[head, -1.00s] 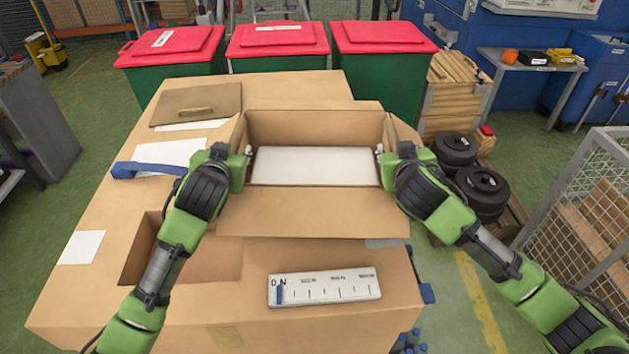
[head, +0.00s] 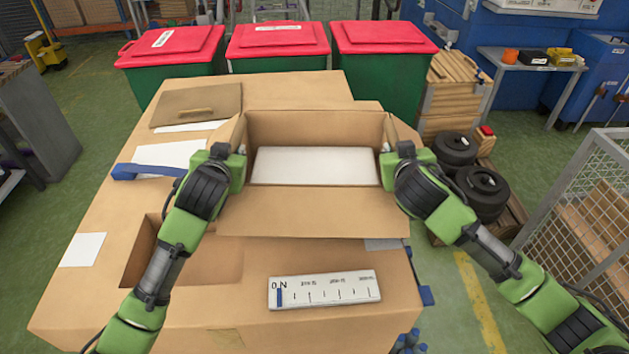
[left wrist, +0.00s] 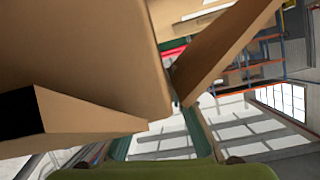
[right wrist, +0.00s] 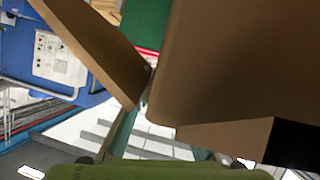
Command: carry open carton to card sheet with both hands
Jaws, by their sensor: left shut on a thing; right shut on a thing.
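The open carton (head: 313,212) is upright near the middle of the head view, its flaps spread and a white block (head: 315,166) inside. My left gripper (head: 241,158) is shut on its left side, and my right gripper (head: 387,156) is shut on its right side. The fingertips are mostly hidden in the head view. Carton panels fill much of the left wrist view (left wrist: 95,50) and right wrist view (right wrist: 235,60). Flat pale sheets lie left of the carton (head: 170,153) and at the far left (head: 82,248); I cannot tell which is the card sheet.
The large brown work surface (head: 120,210) has a rectangular opening (head: 150,250) at front left. A scale plate (head: 324,290) is in front, a brown board with a handle (head: 197,104) at back left, and a blue strap (head: 140,171) left. Red-lidded bins (head: 277,38) stand behind.

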